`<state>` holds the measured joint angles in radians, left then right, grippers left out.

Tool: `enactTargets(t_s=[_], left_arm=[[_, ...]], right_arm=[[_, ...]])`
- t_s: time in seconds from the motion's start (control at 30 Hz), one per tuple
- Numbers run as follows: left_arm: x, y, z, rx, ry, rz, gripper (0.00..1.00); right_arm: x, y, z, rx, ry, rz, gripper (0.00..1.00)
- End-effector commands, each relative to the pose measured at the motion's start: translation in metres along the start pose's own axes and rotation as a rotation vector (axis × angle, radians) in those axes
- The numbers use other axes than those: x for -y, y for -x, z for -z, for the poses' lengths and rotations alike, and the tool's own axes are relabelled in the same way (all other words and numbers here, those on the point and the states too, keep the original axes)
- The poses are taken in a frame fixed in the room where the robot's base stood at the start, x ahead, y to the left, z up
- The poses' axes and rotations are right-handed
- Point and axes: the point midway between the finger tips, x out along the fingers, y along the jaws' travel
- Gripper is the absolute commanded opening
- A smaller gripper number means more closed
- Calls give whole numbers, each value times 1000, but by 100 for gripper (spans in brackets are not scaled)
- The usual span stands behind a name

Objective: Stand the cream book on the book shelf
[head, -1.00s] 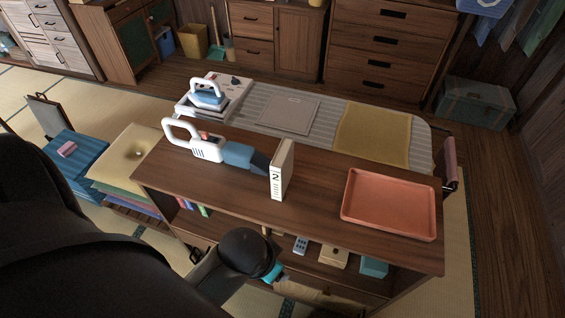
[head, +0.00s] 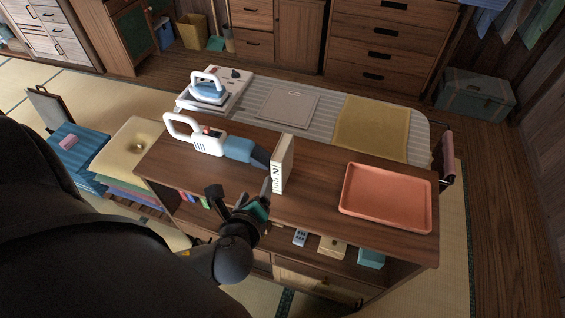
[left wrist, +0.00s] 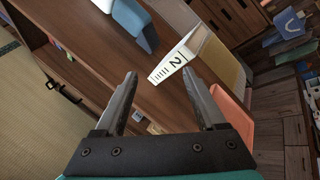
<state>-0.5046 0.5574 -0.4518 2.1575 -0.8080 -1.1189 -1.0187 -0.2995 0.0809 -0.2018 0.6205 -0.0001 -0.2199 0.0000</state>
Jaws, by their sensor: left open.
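The cream book (head: 283,163) stands upright on the wooden top of the low cabinet (head: 320,193), its white spine marked 2 facing me. It also shows in the left wrist view (left wrist: 193,50), ahead of the fingers. My left gripper (head: 265,190) is open and empty at the cabinet's front edge, just short of the book; its fingers (left wrist: 160,78) are apart and do not touch it. Several coloured books (head: 190,197) sit in the cabinet's open shelf at left, partly hidden by my gripper. My right gripper is not in view.
A white and blue handheld vacuum (head: 208,142) lies close left of the book. An orange tray (head: 388,222) is at right on the top. A blue iron (head: 207,88) is behind. A remote (head: 300,237) and boxes (head: 332,247) sit on the lower shelf.

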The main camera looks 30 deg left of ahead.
Motion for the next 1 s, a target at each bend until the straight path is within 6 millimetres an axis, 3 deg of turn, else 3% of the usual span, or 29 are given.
enactTargets(t_s=[0.1, 0.3, 0.47, 0.8, 1.0], left_arm=[[8, -6, -2, 55, -393, 136, 72], [15, -7, 3, 112, -750, 255, 72], [20, -17, 3, 124, -798, 271, 72], [36, -74, 2, 125, -790, 267, 72], [42, -98, 3, 121, -790, 267, 72]], right_arm=[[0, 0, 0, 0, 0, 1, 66], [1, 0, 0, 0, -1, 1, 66], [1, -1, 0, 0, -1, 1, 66], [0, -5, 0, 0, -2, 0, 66], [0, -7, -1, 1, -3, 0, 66]])
